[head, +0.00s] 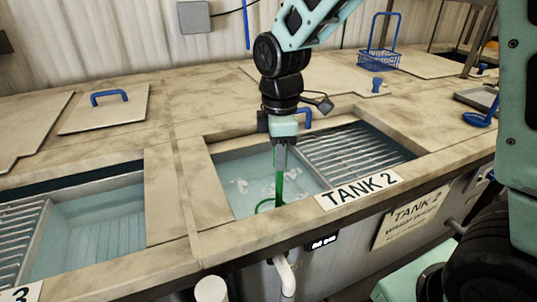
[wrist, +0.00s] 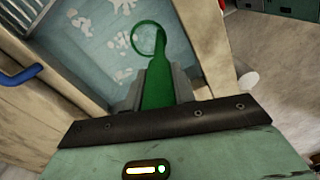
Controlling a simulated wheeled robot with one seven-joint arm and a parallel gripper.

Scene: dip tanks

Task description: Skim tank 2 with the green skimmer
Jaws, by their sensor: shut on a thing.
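Tank 2 (head: 235,165) is an open tank of pale blue water with several white flecks floating on it, and its label (head: 358,190) is on the front rim. My gripper (head: 281,150) is above the tank, pointing down, shut on the green skimmer (head: 279,186). The skimmer's handle runs down from the jaws to a round hoop near the front edge of the water. The hoop (wrist: 148,40) also shows in the wrist view, with white flecks to its left. I cannot tell whether the hoop is in the water or just above it.
A slatted drain rack (head: 355,147) fills the right of tank 2. Another tank (head: 95,235) lies left, beside a lid with a blue handle (head: 109,96). A blue basket (head: 379,58) and a blue ladle (head: 480,118) sit on the counter to the right.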

